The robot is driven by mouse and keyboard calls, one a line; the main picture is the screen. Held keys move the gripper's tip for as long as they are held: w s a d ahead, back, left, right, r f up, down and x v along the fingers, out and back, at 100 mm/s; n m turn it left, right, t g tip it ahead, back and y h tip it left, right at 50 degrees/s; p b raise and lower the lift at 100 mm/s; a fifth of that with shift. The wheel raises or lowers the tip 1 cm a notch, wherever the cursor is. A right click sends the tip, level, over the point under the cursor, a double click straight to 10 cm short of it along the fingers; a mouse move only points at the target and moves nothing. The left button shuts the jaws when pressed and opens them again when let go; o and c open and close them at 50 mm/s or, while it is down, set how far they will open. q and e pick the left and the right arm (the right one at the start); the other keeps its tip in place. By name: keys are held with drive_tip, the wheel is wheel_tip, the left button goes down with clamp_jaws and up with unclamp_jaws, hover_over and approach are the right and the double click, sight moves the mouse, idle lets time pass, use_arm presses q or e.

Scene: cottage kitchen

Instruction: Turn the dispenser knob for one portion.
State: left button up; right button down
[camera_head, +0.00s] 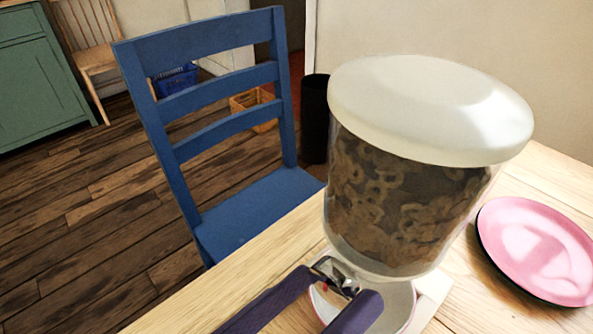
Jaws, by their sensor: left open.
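The cereal dispenser (405,200) stands on the table, with a cream lid and a clear hopper full of ring-shaped cereal. Its shiny metal knob (333,270) sticks out low on the front. My left gripper (339,287) is open, with its two purple fingers on either side of the knob in this view. I cannot tell whether they touch it. A white bowl (402,308) with a reddish rim is under the dispenser, partly hidden by the hopper and a finger. My right gripper is not in view.
A pink plate (538,248) lies on the wooden table (457,262) to the right of the dispenser. A blue chair (262,208) stands close at the table's left edge. A black bin (315,118) and an orange crate (254,106) stand on the floor behind.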

use_arm(q)
drive_tip(key=shift+c, duration=0.3)
drive_tip(key=c, duration=0.3)
clamp_jaws()
drive_tip(key=shift+m, duration=0.4)
drive_tip(key=shift+r+m+p, duration=0.1)
drive_tip(key=shift+m+p, duration=0.35)
drive_tip(key=shift+m, duration=0.55)
drive_tip(key=shift+m+p, duration=0.3)
drive_tip(key=shift+m, duration=1.8)
